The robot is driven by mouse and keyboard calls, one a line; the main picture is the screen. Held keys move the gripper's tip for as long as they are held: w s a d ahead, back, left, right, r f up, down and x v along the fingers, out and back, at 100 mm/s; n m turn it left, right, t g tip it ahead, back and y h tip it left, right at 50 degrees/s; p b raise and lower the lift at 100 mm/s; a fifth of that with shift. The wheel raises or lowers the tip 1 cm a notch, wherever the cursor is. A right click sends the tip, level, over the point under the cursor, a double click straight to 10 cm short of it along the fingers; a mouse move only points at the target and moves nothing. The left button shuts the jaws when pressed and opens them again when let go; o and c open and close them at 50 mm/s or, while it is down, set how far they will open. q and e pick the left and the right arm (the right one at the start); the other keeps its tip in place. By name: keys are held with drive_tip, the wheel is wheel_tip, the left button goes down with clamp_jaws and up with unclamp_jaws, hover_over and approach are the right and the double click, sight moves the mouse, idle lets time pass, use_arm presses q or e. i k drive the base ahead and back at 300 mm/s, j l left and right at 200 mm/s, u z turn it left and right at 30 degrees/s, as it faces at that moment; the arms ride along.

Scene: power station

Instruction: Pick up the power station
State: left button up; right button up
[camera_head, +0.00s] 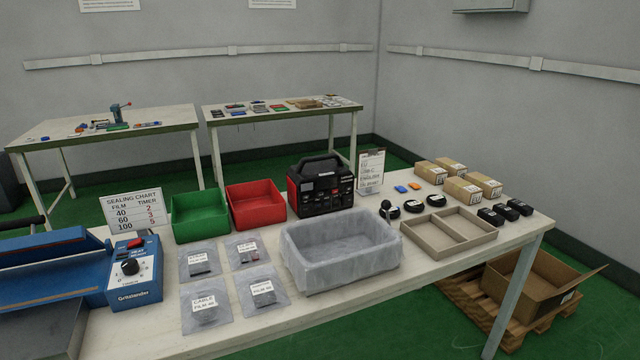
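The power station (321,191) is a black and dark red box with a carrying handle on top. It stands upright near the back edge of the white table, in the middle of the head view. A red bin is close on its left and a clipboard sign on its right. A lined grey bin stands in front of it and slightly overlaps its lower front. Neither of my grippers shows in this view.
On the table (250,325) are a green bin (200,214), red bin (256,204), lined grey bin (341,252), beige divided tray (449,234), cardboard boxes (462,191) and a blue sealer (135,275). An open carton (530,285) sits on a floor pallet.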

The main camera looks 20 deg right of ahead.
sight(319, 187)
drive_tip(key=l+u, duration=0.3)
drive_tip(key=l, duration=0.55)
drive_tip(key=l+u, duration=0.3)
drive_tip(key=l, duration=0.6)
